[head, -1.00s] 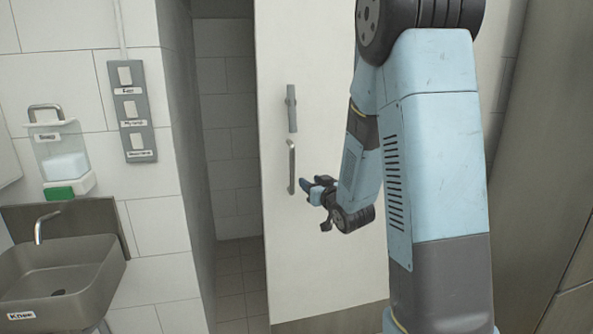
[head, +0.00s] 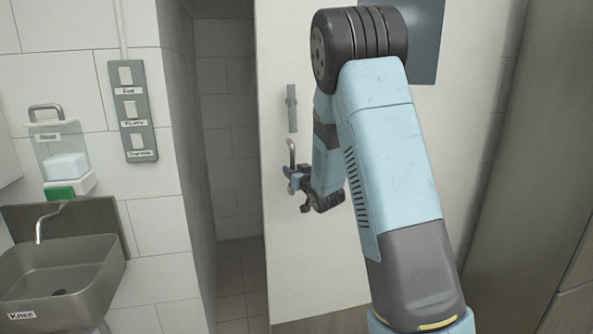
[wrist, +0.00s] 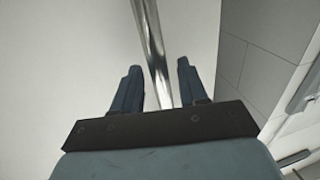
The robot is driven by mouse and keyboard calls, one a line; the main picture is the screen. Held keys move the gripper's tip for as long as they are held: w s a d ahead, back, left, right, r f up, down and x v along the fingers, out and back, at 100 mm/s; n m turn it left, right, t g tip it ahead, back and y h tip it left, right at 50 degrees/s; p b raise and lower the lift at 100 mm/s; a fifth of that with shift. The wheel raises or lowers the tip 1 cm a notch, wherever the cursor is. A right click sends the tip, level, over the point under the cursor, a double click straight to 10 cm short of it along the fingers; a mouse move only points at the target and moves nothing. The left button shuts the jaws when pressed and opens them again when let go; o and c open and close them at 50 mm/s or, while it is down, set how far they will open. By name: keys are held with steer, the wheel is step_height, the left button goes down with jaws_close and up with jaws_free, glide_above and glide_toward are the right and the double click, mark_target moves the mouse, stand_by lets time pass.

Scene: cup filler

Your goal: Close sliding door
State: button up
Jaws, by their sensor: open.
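The white sliding door (head: 300,255) stands partly open in the head view, with a dark gap to its left. It bears a grey upper handle (head: 291,108) and a shiny vertical bar handle (head: 291,153) below. My gripper (head: 291,180) is at the lower part of the bar handle, which it partly hides. In the wrist view the bar handle (wrist: 152,45) runs down between the two blue fingers of my open gripper (wrist: 157,85). The fingers are apart from each other, and I cannot tell whether either touches the bar.
The open doorway (head: 232,150) shows a tiled room behind. A tiled wall with a switch panel (head: 133,110), a soap dispenser (head: 62,155) and a sink (head: 60,265) is at left. A tall brown panel (head: 540,170) stands at right.

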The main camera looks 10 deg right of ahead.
steer(key=shift+w+a, duration=0.15)
steer(key=shift+w, duration=0.65)
jaws_close()
